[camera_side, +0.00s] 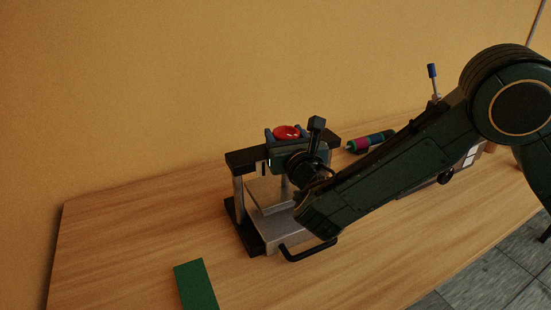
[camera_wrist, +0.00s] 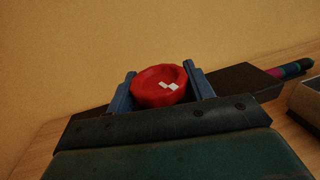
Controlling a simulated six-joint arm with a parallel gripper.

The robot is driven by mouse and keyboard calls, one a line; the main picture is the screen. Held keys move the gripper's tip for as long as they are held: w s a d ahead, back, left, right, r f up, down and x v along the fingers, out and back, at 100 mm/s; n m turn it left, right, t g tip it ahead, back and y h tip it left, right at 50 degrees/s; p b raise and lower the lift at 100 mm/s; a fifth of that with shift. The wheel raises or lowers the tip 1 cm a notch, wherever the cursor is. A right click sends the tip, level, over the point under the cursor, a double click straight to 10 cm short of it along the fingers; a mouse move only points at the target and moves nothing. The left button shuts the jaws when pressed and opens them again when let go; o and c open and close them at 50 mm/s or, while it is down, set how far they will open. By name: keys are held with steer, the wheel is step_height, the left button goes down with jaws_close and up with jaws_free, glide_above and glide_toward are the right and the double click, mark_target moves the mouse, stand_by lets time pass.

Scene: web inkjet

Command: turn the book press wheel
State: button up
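The book press stands on the table, with a dark top beam (camera_side: 243,158), silver posts and a grey base plate (camera_side: 290,232). Its wheel (camera_side: 286,132) is a round red knob on top, also in the middle of the wrist view (camera_wrist: 160,86) with a small white patch on its face. My gripper (camera_side: 287,134) is at the wheel. Its two blue fingers stand on either side of the wheel, one left and one right, in the wrist view (camera_wrist: 160,85). The fingers are very close to the rim; I cannot tell whether both touch it. My wrist hides part of the press.
A green block (camera_side: 195,285) lies at the table's front left. A dark cylinder with coloured bands (camera_side: 368,142) lies behind my arm. A box-like object with a blue-tipped lever (camera_side: 433,75) is partly hidden at right. The left part of the wooden table (camera_side: 120,235) is clear.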

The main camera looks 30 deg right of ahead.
steer(key=shift+c, duration=1)
steer(key=shift+n+y, duration=0.3)
steer(key=shift+y, duration=0.1)
steer(key=n+y, duration=0.1)
steer(key=y, duration=0.1)
steer(key=shift+n+y, duration=0.7)
steer(key=shift+y, duration=0.2)
steer(key=shift+a, duration=0.1)
steer(key=o, duration=1)
steer(key=shift+c, duration=0.2)
